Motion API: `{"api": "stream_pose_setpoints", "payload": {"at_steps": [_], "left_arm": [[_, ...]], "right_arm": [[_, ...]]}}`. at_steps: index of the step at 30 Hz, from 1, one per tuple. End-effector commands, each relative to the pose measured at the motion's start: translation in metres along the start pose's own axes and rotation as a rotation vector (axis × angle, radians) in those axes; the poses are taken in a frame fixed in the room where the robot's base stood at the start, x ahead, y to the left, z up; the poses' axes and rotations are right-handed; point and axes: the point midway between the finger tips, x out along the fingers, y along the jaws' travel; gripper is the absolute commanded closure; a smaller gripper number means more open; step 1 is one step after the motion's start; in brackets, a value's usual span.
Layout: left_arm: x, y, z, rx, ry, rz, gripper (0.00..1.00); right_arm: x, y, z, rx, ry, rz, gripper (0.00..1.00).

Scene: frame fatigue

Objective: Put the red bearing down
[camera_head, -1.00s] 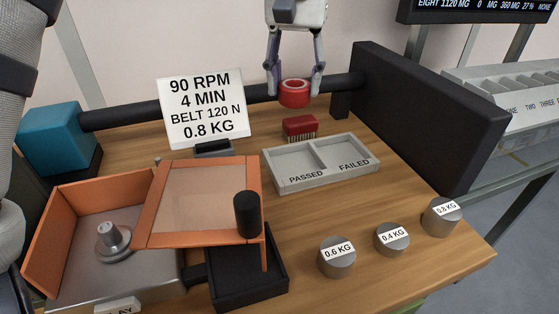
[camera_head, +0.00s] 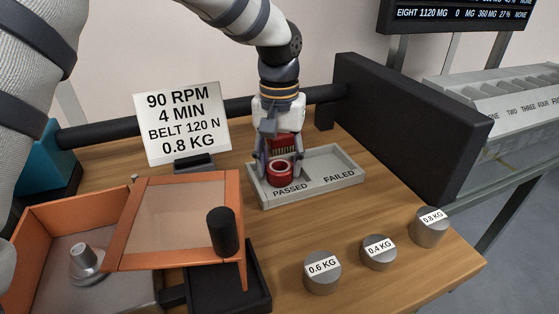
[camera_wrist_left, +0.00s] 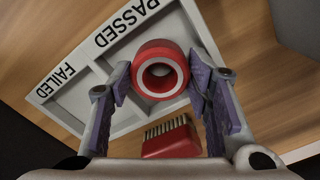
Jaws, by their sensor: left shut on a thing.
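The red bearing (camera_head: 279,179) is a short ring with a pale inner face. My left gripper (camera_head: 280,174) is shut on it, one finger on each side, and it also shows between the fingers (camera_wrist_left: 160,85) in the left wrist view. The bearing (camera_wrist_left: 160,48) is over the PASSED compartment of the grey two-part tray (camera_head: 348,180). I cannot tell whether it touches the tray floor. The FAILED compartment to its right looks empty. My right gripper is not in view.
Weights of 0.6 kg (camera_head: 321,276), 0.4 kg (camera_head: 378,256) and 0.8 kg (camera_head: 429,230) stand in front right. An orange-framed hinged guard (camera_head: 178,220) is at left, a sign (camera_head: 183,124) behind it.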

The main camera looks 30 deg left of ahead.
Motion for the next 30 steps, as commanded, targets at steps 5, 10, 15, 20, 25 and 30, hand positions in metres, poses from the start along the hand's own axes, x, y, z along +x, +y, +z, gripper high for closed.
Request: {"api": "stream_pose_setpoints", "payload": {"at_steps": [5, 10, 15, 20, 25, 30], "left_arm": [[0.002, 0.0, 0.0, 0.0, -0.001, -0.001, 0.35], [0.002, 0.0, 0.0, 0.0, -0.002, -0.001, 0.35], [-0.002, 0.0, 0.0, 0.0, 0.0, 0.0, 0.35], [-0.039, 0.0, -0.001, -0.001, 0.007, 0.001, 0.35], [-0.085, 0.0, -0.001, -0.001, 0.004, 0.0, 0.35], [-0.113, 0.0, -0.001, -0.001, -0.001, -0.001, 0.35]], "right_arm": [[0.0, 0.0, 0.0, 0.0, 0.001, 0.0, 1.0], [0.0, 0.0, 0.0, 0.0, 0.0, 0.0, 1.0], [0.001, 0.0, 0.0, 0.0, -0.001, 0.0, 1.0], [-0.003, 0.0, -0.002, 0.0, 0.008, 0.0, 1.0], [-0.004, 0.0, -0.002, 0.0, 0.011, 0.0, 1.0], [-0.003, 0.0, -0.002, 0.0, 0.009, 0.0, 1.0]]}}
